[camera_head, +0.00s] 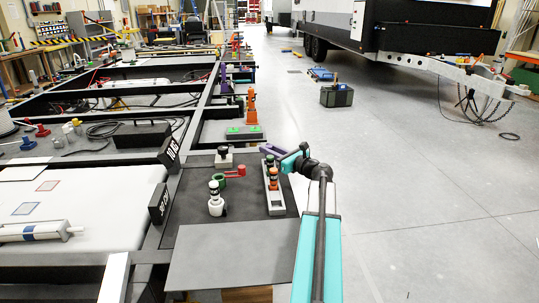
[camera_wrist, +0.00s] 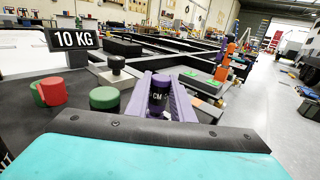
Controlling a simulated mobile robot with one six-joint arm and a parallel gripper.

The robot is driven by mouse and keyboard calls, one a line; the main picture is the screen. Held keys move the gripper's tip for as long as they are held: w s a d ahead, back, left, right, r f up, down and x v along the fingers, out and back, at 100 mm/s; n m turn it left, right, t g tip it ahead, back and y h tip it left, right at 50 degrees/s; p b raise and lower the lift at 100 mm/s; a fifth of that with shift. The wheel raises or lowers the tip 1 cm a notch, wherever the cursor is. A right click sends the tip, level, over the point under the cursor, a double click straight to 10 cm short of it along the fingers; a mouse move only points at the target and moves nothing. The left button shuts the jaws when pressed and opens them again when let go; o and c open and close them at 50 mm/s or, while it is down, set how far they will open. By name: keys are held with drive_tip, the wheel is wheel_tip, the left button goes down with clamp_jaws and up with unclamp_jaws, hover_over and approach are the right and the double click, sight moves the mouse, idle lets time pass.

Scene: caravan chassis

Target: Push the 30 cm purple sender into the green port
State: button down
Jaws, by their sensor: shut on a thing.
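My gripper (camera_wrist: 160,92), with pale purple fingers, is shut on the purple sender (camera_wrist: 159,84), a dark cylinder with a purple top and partly visible "CM" lettering. Its lower end is hidden in the wrist view. In the head view my gripper (camera_head: 273,151) is over the far end of a pale rack (camera_head: 275,208); I cannot tell whether the sender is clear of the rack. A green-and-red fitting (camera_head: 222,180) lies left of the rack, and shows in the wrist view (camera_wrist: 50,92). Two green pads (camera_head: 233,130) are on a grey block beyond. I cannot tell which green part is the port.
Orange-red senders (camera_head: 273,180) stand in the rack. A green-topped cylinder (camera_wrist: 104,98) is close left of my fingers. A white stand (camera_head: 215,205) and a black-topped block (camera_head: 223,156) share the dark plate (camera_head: 190,225). A 10 KG weight (camera_wrist: 72,45) stands left.

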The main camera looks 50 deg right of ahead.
drive_tip(key=shift+r, duration=0.1)
drive_tip(key=shift+r+p, duration=0.6)
drive_tip(key=shift+r, duration=4.35)
drive_tip(key=w+a+n+y+p, duration=0.1)
drive_tip(key=w+a+y+p, duration=0.2)
drive_tip(key=a, duration=0.4)
drive_tip(key=w+a+n+y+p, duration=0.1)
drive_tip(key=w+a+n+p, duration=0.15)
drive_tip(key=a+p, duration=0.4)
drive_tip(key=s+a+r+n+g+y+p, duration=0.1)
drive_tip(key=a+p, duration=0.4)
drive_tip(key=a, duration=0.8)
drive_tip(key=a+r+n+g+y+p, duration=0.2)
drive_tip(key=a+n+g+y+p, duration=0.2)
drive_tip(key=a, duration=1)
drive_tip(key=s+a+r+n+g+y+p, duration=0.1)
drive_tip(key=a+y+p, duration=0.4)
drive_tip(key=a, duration=0.9)
drive_tip(key=shift+s+a+r+n+g+y+p, duration=0.2)
drive_tip(key=shift+s+r+n+g+y+p, duration=0.15)
drive_tip(key=shift+r+n+g+p, duration=0.7)
drive_tip(key=shift+a+f+m+t, duration=0.1)
drive_tip(key=shift+f+m+t, duration=0.1)
drive_tip(key=shift+m+t, duration=0.1)
